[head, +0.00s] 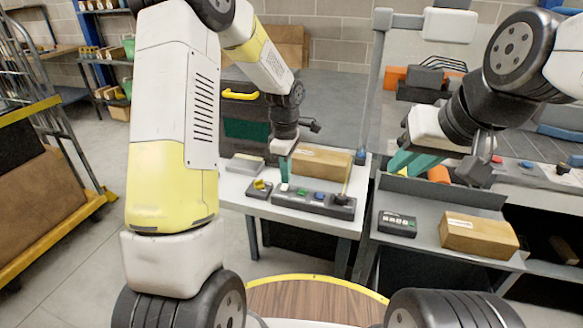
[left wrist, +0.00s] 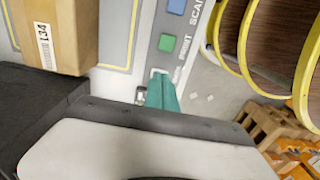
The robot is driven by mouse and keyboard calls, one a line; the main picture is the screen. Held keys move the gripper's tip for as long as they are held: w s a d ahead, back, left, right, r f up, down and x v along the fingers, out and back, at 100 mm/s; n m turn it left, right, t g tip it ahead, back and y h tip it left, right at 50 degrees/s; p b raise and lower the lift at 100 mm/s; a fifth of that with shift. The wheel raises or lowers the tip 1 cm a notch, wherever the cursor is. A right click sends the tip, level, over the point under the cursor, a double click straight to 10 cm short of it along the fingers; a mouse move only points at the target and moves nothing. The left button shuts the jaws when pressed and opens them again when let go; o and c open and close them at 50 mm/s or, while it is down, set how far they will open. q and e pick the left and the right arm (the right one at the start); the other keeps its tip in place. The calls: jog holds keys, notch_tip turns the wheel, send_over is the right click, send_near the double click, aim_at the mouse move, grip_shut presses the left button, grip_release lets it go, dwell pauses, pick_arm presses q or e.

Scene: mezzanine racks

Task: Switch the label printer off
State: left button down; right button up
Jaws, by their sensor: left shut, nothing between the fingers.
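A dark control panel (head: 313,202) with a row of buttons lies on the light table. It has a white button (head: 284,187), a green button (head: 302,192), a blue button (head: 319,195) and an upright lever (head: 343,193). My left gripper (head: 284,180) is shut and empty, its teal tips right at the white button. In the left wrist view the tips (left wrist: 160,78) partly cover that button; the green button (left wrist: 167,42) and PRINT and SCAN lettering show beside them. I cannot tell whether the tips touch. My right gripper (head: 406,160) is over the right-hand bench, its jaw gap unclear.
A small box with a yellow switch (head: 260,187) stands left of the panel. A cardboard box (head: 321,163) stands behind it. A dark keypad box (head: 397,223) and another cardboard box (head: 480,234) are on the right bench. An orange cylinder (head: 439,174) is near my right gripper.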

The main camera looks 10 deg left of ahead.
pick_arm(q)
notch_tip(320, 180, up, 6)
jog(key=shift+r, duration=0.1)
dwell(0.4)
notch_tip(320, 180, up, 6)
send_over(286, 187)
jog(key=a, duration=0.2)
jog(key=shift+s+d, duration=0.15)
jog(key=shift+s, duration=0.3)
notch_tip(286, 187, down, 14)
jog(key=shift+r, duration=0.1)
